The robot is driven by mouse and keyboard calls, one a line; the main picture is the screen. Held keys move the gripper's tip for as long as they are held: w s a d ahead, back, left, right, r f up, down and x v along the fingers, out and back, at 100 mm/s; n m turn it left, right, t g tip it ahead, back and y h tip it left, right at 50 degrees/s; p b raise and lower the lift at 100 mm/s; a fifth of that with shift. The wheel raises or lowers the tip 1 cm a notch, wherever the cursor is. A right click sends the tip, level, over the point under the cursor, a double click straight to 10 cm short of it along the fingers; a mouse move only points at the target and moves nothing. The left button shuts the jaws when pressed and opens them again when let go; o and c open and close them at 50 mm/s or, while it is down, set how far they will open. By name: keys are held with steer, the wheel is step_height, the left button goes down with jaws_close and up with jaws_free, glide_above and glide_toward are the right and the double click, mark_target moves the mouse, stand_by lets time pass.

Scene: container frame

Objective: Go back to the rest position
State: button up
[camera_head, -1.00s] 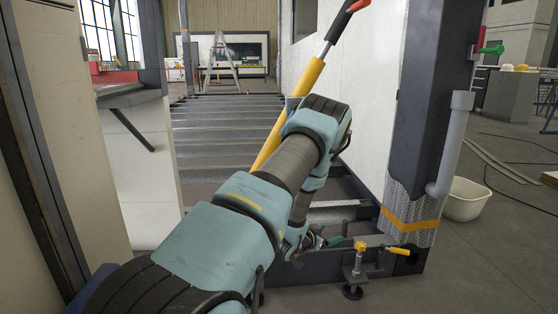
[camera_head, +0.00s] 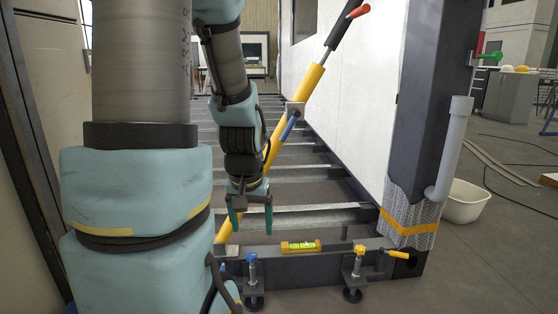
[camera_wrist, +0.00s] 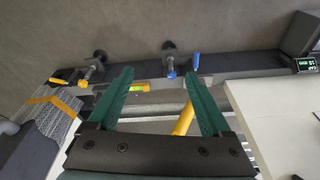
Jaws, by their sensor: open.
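My gripper (camera_head: 250,222) hangs pointing down above the near end of the container frame (camera_head: 340,262), to the left of a small yellow spirit level. Its two green fingers are apart with nothing between them in the head view. In the wrist view my gripper (camera_wrist: 160,95) is also open, its fingers spread. My arm is folded up on the left of the head view and hides part of the frame's left side. The spirit level (camera_head: 301,246) with its green vial lies on the front beam; part of it shows past a fingertip in the wrist view (camera_wrist: 139,87).
A yellow diagonal prop (camera_head: 308,82) rises behind my gripper. Clamps with a blue knob (camera_head: 252,258) and a yellow knob (camera_head: 359,250) stand at the front beam. A dark post (camera_head: 430,90) and a white bucket (camera_head: 466,203) are at right. Floor at front right is clear.

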steer(key=s+r+p, duration=0.2)
steer(key=r+p, duration=1.7)
steer(key=s+r+g+p, duration=0.1)
steer(key=r+p, duration=1.8)
steer(key=r, duration=0.1)
steer(key=shift+s+a, duration=0.3)
steer(key=shift+s, duration=0.1)
